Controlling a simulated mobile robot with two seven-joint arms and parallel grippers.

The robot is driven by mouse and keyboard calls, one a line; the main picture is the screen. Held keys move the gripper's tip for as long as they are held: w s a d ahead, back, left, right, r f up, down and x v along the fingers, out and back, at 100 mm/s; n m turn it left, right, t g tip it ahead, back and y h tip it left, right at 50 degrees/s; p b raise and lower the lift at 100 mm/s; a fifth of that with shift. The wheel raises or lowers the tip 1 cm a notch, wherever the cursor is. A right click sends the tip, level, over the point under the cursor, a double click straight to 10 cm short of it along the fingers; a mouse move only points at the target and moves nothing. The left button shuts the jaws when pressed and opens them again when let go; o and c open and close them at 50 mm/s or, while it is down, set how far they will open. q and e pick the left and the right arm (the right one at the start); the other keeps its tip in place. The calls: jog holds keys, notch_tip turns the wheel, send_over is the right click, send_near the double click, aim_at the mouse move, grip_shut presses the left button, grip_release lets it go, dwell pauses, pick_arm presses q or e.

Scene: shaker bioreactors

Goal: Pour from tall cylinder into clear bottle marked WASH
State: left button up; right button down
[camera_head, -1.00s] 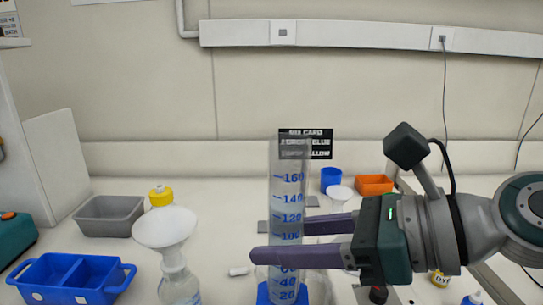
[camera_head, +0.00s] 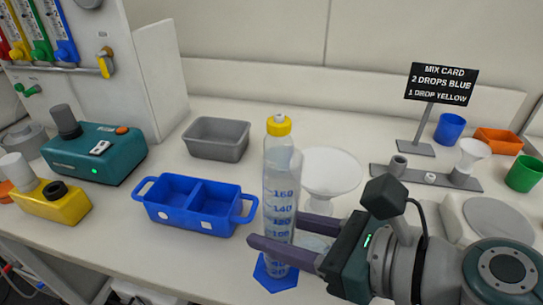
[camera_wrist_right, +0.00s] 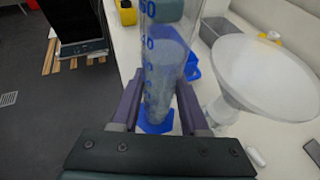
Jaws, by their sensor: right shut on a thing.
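The tall clear cylinder (camera_head: 279,215) with blue markings and a blue hexagonal base stands about upright in my right gripper (camera_head: 275,230). The gripper's purple fingers are shut around its lower half; the wrist view shows them on both sides of the cylinder (camera_wrist_right: 160,85). Liquid in it looks clear, its level hard to read. A white funnel (camera_head: 332,168) is just right of and behind the cylinder. It sits on a clear bottle (camera_wrist_right: 221,110), mostly hidden by the gripper in the head view; no WASH marking is readable. My left gripper is out of view.
A yellow-capped bottle (camera_head: 279,126) is directly behind the cylinder. A blue two-part tray (camera_head: 195,226) is close on the left, with a grey bin (camera_head: 216,139) behind. A teal device (camera_head: 95,158) stands further left. The mix card (camera_head: 442,84) stands at the back right.

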jog(key=shift+s+f+b, duration=0.2)
jog(key=shift+f+b, duration=0.35)
jog(key=shift+f, duration=0.15)
jog(key=f+b, duration=0.1)
jog(key=b, duration=0.1)
jog(key=a+f+m+b, duration=0.1)
jog(key=shift+s+f+y, duration=0.3)
jog(key=shift+f, duration=0.05)
jog(key=shift+s+a+r+m+g+y, duration=0.5)
jog(key=shift+s+a+r+m, duration=0.2)
jog(key=shift+s+a+m, duration=0.25)
notch_tip(320, 180, up, 8)
jog(key=m+y+p, duration=0.3)
jog(key=m+y, duration=0.1)
jog(key=m, duration=0.3)
send_over(272, 274)
jog(key=s+a, duration=0.2)
jog(key=a, duration=0.1)
jog(key=shift+s+r+g, duration=0.2)
jog(key=shift+g, duration=0.2)
jog(key=shift+r+m+p, duration=0.15)
jog(key=shift+m+p, duration=0.1)
jog(key=shift+p, duration=0.1)
jog(key=shift+r, duration=0.1)
jog(key=shift+w+d+r+m+y+p, duration=0.1)
jog(key=shift+r+m+y+p, duration=0.2)
jog(key=shift+r+m+p, duration=0.25)
